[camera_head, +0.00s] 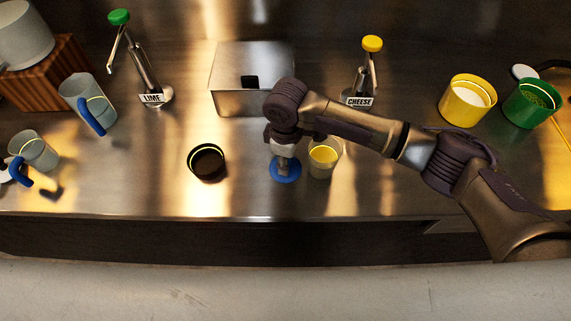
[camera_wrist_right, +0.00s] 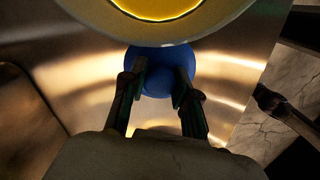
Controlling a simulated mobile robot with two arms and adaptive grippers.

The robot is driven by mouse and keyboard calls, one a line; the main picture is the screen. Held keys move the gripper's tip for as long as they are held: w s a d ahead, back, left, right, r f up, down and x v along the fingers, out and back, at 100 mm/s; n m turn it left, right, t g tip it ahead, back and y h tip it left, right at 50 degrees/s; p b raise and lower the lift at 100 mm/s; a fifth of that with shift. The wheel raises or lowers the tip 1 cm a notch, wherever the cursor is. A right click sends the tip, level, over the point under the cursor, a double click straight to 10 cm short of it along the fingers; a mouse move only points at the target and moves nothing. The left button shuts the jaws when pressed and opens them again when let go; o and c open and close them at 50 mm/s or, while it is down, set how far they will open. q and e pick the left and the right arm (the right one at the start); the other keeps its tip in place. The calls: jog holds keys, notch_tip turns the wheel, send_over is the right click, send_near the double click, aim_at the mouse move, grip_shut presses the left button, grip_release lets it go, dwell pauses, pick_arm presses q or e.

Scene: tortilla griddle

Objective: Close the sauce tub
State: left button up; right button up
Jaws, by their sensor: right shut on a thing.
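A pale tub (camera_head: 325,158) with yellow sauce inside stands on the steel counter near its front, with its top uncovered. Its rim and yellow contents also show at the top of the wrist view (camera_wrist_right: 160,8). A round blue lid (camera_head: 286,173) is just left of the tub, apart from its opening. My right gripper (camera_head: 283,163) points down and is shut on the blue lid, which shows between the two fingers in the wrist view (camera_wrist_right: 160,62). I cannot tell whether the lid touches the counter. My left gripper is not in view.
A dark round bowl (camera_head: 207,163) stands left of the lid. Behind are a steel box (camera_head: 235,100), a lime pump (camera_head: 145,75) and a cheese pump (camera_head: 362,75). Yellow (camera_head: 466,104) and green (camera_head: 530,108) tubs stand right. Jugs with blue handles stand left. The counter's front edge is close.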

jog(key=shift+r, duration=0.15)
jog(key=shift+r+b, duration=0.35)
jog(key=shift+r, duration=0.25)
notch_tip(320, 180, up, 3)
jog(key=shift+f+b, duration=0.15)
jog(key=shift+b, duration=0.25)
jog(key=s+d+r+b, duration=0.1)
jog(key=s+d+r, duration=0.2)
jog(key=s+r, duration=0.4)
jog(key=s, duration=0.4)
jog(key=shift+d, duration=0.4)
jog(key=shift+w, duration=0.1)
